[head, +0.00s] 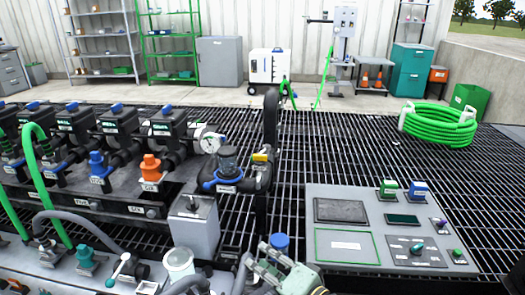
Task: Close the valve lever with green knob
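A small valve (130,267) sits at the lower left of the head view, on the pale front surface. It has a short light lever, and a small green knob (110,282) shows at the lever's lower end. My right gripper (266,252) is at the bottom centre, well to the right of this valve and apart from it. Its grey-green fingers are partly cut off by the bottom edge, and I cannot tell whether they are open or shut. My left gripper is not in view.
A grey control panel (345,213) with several buttons and knobs stands to the right. The black manifold (90,190) with blue-topped valves, hoses and a gauge (209,142) fills the left. A coiled green hose (440,123) lies on the open grating behind.

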